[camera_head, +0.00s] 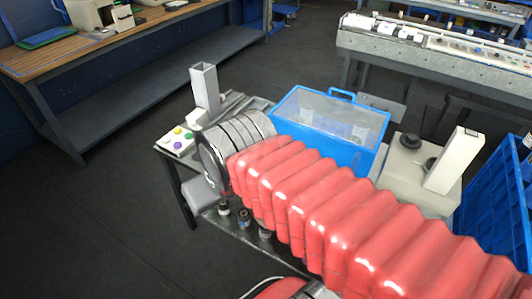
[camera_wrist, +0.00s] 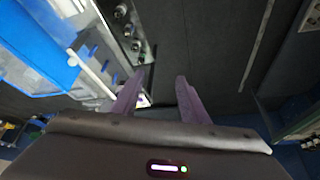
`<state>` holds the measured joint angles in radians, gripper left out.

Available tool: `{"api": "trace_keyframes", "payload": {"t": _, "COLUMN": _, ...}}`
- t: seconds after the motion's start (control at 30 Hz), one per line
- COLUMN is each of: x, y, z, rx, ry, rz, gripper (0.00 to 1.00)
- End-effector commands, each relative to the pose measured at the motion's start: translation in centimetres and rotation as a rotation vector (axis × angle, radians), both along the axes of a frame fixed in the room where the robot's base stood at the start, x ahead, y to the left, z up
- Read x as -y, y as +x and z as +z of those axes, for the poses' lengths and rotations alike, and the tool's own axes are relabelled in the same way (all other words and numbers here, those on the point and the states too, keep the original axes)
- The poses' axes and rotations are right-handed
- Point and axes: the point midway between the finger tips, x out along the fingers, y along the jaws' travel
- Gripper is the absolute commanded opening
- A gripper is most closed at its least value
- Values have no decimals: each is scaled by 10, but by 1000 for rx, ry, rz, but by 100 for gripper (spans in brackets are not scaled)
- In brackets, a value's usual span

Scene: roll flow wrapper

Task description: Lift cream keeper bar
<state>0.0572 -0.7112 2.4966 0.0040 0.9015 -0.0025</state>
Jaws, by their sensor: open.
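A cream upright block (camera_head: 456,160) stands on a pale machine body at the right of the table in the head view. I cannot tell whether it is the keeper bar. A thin pale bar (camera_wrist: 88,72) lies beside the blue box at the left of the wrist view; its identity is also unclear. My gripper (camera_wrist: 161,78) is open, with two purple fingers apart and dark floor showing between them. It holds nothing. In the head view the gripper's fingers are hidden behind my red sleeved arm and its metal end, which cover much of the table.
A blue box with a clear lid (camera_head: 328,118) sits behind my arm. A button panel (camera_head: 176,141) and a grey upright post (camera_head: 205,88) stand at the table's left. A blue crate (camera_head: 500,195) is at the right. Dark floor lies open at left.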

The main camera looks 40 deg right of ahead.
Motion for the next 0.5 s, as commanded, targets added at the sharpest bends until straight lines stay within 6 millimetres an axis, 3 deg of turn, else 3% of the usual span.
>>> {"api": "trace_keyframes", "payload": {"t": 0.2, "x": 42, "y": 3, "z": -31, "rx": -119, "ry": 42, "rz": -165, "gripper": 41}}
{"api": "trace_keyframes", "payload": {"t": 0.5, "x": 87, "y": -2, "z": -80, "rx": -299, "ry": 191, "rz": -415, "gripper": 41}}
